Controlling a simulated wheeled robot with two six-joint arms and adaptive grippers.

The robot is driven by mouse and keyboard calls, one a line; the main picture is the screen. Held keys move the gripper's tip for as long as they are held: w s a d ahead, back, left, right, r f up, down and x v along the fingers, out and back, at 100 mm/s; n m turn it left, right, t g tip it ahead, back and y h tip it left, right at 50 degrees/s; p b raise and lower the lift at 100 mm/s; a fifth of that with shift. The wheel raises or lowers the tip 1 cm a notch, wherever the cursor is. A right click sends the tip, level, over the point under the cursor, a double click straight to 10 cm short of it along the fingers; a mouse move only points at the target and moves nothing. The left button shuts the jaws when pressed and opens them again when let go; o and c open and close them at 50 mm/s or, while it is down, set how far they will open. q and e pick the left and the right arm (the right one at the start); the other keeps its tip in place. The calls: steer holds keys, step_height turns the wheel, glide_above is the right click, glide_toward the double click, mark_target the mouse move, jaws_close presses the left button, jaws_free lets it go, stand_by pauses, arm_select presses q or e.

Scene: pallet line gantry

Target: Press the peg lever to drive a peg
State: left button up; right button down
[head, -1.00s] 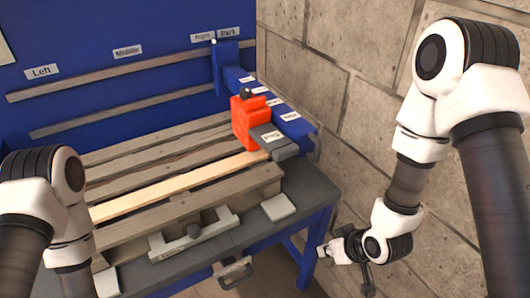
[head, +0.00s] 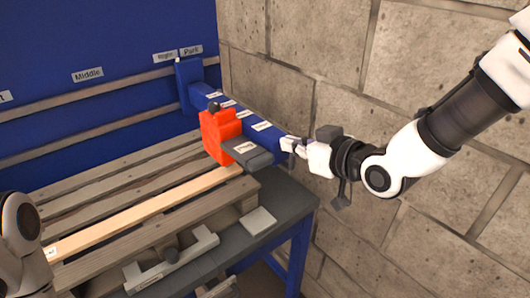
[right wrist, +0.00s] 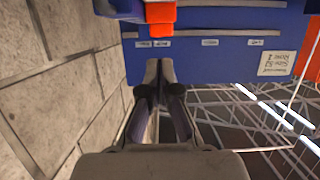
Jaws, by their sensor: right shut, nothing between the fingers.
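The red peg unit (head: 219,136) with a black knob on top sits on the blue gantry arm (head: 262,134). A dark grey lever with a white label (head: 250,153) sticks out from it towards the front right. My right gripper (head: 287,144) is shut and empty, by the near end of the blue arm and a little right of the lever's end. I cannot tell whether it touches the arm. In the right wrist view its fingers (right wrist: 160,70) are together, with the red unit (right wrist: 160,20) beyond them. My left gripper is out of view.
A wooden pallet (head: 110,199) with one lighter board (head: 150,207) lies on the grey bench (head: 285,208). A blue back panel (head: 110,40) carries rails and the labels Middle, Right and Park. A stone block wall (head: 330,80) stands close on the right.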

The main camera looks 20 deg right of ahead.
steer(key=p, duration=0.2)
glide_above(265, 153)
steer(key=s, duration=0.3)
step_height(265, 153, down, 3)
steer(key=f, duration=0.3)
steer(key=shift+w+a+f, duration=0.15)
steer(key=shift+w+a, duration=0.05)
steer(key=shift+a, duration=0.2)
steer(key=shift+f, duration=0.4)
